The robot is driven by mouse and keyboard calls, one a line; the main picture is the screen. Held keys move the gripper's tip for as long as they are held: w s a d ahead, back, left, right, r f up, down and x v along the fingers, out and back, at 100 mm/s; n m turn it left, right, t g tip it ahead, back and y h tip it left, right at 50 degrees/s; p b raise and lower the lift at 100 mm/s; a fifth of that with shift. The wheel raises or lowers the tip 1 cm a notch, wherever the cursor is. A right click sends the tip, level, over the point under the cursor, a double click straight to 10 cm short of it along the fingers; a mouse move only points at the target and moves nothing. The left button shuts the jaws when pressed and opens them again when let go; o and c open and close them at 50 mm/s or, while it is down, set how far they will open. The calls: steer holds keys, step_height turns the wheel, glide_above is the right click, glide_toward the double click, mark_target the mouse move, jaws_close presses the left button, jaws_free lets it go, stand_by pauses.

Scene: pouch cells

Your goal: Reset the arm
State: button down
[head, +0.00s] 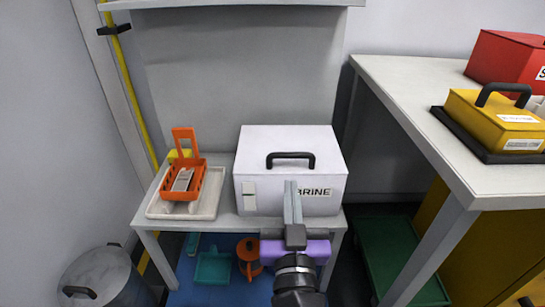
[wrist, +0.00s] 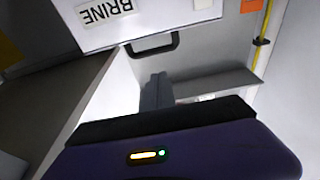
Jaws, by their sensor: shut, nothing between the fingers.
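My gripper (head: 292,200) is shut and empty in the head view, in front of the white box labelled BRINE (head: 250,150). Its grey fingers hide part of the box's front face and label. In the wrist view my gripper (wrist: 157,88) points toward a grey surface, and the BRINE box (wrist: 160,14) appears upside down at the top with its black handle. I cannot tell whether the fingers touch the box.
An orange basket (head: 196,172) stands on a pale tray (head: 160,210) left of the box. A table (head: 400,85) at right holds a yellow case (head: 490,122) and a red case (head: 505,60). A lidded grey bin (head: 100,275) stands at lower left.

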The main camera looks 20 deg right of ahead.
steer(key=s+a+f+n+y, duration=0.5)
steer(key=s+f+n+y, duration=0.2)
steer(key=s+y, duration=0.25)
steer(key=s+d+f+m+g+h, duration=0.1)
steer(key=s+d+f, duration=0.15)
steer(key=s, duration=0.65)
steer(key=s+d+f+m+g+h, duration=0.1)
steer(key=s+d+f+g, duration=0.15)
steer(key=s, duration=0.55)
steer(key=s+d+f+m+g+h, duration=0.15)
steer(key=s+d, duration=0.25)
steer(key=s, duration=0.5)
step_height(320, 180, up, 34)
steer(key=p, duration=3.4)
steer(key=shift+w+a+r+t, duration=0.15)
steer(key=shift+w+t, duration=0.15)
steer(key=shift+w, duration=0.15)
